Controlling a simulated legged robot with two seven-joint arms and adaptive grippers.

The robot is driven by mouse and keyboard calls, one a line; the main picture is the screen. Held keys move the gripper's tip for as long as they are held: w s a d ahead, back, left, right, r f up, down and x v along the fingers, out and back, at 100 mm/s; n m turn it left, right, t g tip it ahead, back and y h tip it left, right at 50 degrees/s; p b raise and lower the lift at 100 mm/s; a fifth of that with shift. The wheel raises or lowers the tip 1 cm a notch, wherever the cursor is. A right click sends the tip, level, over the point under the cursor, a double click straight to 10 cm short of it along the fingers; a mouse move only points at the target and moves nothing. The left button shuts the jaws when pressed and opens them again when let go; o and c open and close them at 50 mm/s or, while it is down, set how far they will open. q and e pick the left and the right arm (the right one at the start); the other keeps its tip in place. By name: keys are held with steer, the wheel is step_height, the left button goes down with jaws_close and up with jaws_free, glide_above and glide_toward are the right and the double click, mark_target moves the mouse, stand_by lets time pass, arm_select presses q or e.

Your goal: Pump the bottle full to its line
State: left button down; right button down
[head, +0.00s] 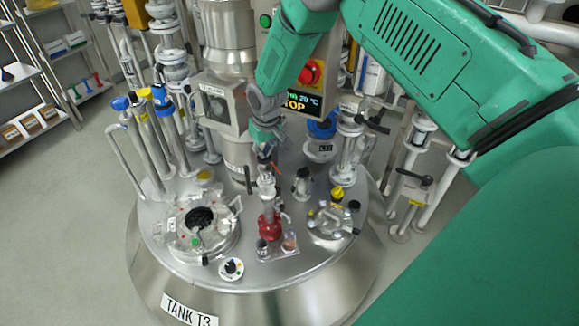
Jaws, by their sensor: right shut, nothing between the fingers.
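A small hand pump with a red body (269,224) and a pale upper part stands on the tank lid, near its front middle. Small clear containers sit at its foot; the one on the right (289,241) looks like the bottle, but its fill line and level are too small to read. My right gripper (265,154) points down just above the top of the pump, shut and empty. I cannot tell whether its tips touch the pump. My left gripper is not in view.
The round steel tank lid (225,268) carries an open port (200,220) at left, a closed hatch (333,219) at right and a small dial (231,268) in front. Tall pipes and a control box (292,100) stand behind. Shelves are at far left, with clear floor between.

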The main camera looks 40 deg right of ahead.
steer(key=shift+r+p, duration=1.65)
steer(key=shift+r, duration=0.75)
step_height(320, 180, up, 6)
steer(key=p, duration=0.4)
